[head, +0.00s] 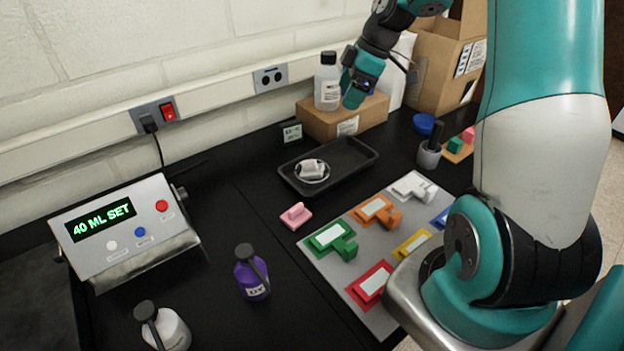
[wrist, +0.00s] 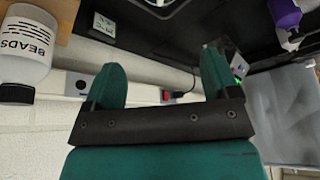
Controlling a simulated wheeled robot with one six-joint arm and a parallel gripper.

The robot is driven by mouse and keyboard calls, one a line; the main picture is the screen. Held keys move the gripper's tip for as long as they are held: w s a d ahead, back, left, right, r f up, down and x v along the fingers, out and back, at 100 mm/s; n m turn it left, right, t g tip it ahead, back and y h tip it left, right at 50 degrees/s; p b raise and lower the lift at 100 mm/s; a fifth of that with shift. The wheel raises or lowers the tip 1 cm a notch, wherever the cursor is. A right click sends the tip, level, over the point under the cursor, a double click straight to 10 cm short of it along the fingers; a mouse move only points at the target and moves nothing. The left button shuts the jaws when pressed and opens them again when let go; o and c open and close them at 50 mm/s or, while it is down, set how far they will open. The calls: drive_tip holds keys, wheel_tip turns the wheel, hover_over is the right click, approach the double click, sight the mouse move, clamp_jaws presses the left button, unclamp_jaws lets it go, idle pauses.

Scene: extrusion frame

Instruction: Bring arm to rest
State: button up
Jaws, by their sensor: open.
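My teal gripper (head: 355,88) is raised in front of the wall at the back of the bench, beside the white bottle (head: 328,82) on the cardboard box. In the wrist view my gripper (wrist: 162,78) shows two teal fingers spread wide with nothing between them. The bottle labelled BEADS (wrist: 24,62) shows at the left edge of the wrist view, apart from the fingers. My arm bends over the right side of the bench, and its lower links hide part of the coloured board.
A black tray (head: 354,156) holds a white dish with a pale piece. A grey board (head: 327,262) carries coloured pieces. A pink piece (head: 296,216), purple bottle (head: 251,272), white bottle (head: 166,329) and control box reading 40 ML SET (head: 125,228) stand on the bench. Cardboard boxes (head: 447,62) stand behind.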

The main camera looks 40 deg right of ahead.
drive_tip(key=shift+v, duration=0.75)
drive_tip(key=shift+a, duration=0.1)
drive_tip(key=s+a+r+m+g+b, duration=0.1)
drive_tip(key=s+a+r, duration=0.1)
drive_tip(key=s+a, duration=0.8)
drive_tip(key=s+a+r+m+g+b, duration=0.1)
drive_tip(key=s+a, duration=0.3)
drive_tip(key=a, duration=1.1)
drive_tip(key=s+a+m+b, duration=0.1)
drive_tip(key=s+a, duration=0.4)
drive_tip(key=s, duration=0.5)
drive_tip(key=shift+f+m+g, duration=0.3)
drive_tip(key=shift+f+m, duration=0.2)
drive_tip(key=shift+d, duration=0.1)
drive_tip(key=shift+c, duration=0.2)
